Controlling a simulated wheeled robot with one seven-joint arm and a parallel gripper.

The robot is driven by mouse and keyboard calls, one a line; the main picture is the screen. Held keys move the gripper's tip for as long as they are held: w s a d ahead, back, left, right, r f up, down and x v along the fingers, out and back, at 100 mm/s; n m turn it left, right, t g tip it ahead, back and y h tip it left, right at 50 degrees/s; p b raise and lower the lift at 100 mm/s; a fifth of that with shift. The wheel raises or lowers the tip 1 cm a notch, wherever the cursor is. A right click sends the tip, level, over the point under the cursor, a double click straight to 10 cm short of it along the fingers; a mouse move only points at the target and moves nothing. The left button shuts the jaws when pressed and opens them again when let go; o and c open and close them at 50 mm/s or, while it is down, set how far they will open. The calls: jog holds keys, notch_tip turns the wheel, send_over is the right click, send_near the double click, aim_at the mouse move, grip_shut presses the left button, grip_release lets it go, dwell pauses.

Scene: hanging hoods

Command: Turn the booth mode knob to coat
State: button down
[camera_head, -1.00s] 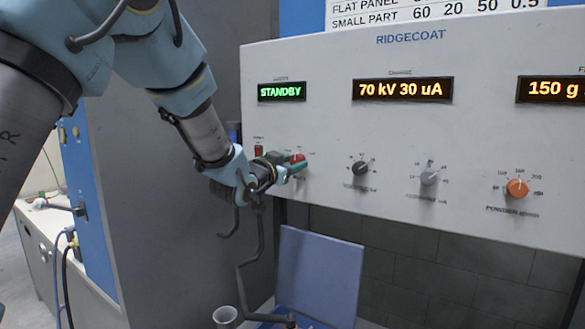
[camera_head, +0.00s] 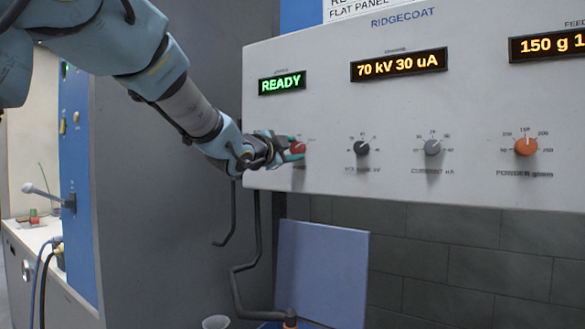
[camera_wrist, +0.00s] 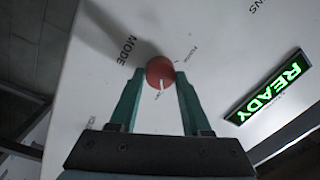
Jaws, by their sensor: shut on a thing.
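The red mode knob (camera_head: 298,147) is at the left end of the panel's knob row. My gripper (camera_head: 292,152) reaches it from the left and is shut on it. In the wrist view the knob (camera_wrist: 160,70) sits between the two green fingertips of my gripper (camera_wrist: 160,82). The white pointer on the knob points down in that view, toward a small label too blurred to read surely. The word MODE is printed beside the knob. The green display (camera_head: 282,81) reads READY, and it also shows in the wrist view (camera_wrist: 268,88).
A blue-grey plate (camera_head: 318,265) and a cup (camera_head: 216,322) are below.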

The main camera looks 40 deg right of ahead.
jog(key=shift+m+b, duration=1)
jog(key=shift+b, duration=0.05)
jog(key=shift+c, duration=1.8)
grip_release()
jog(key=b+v, duration=0.2)
jog(key=v, duration=0.8)
jog(key=shift+a, duration=0.35)
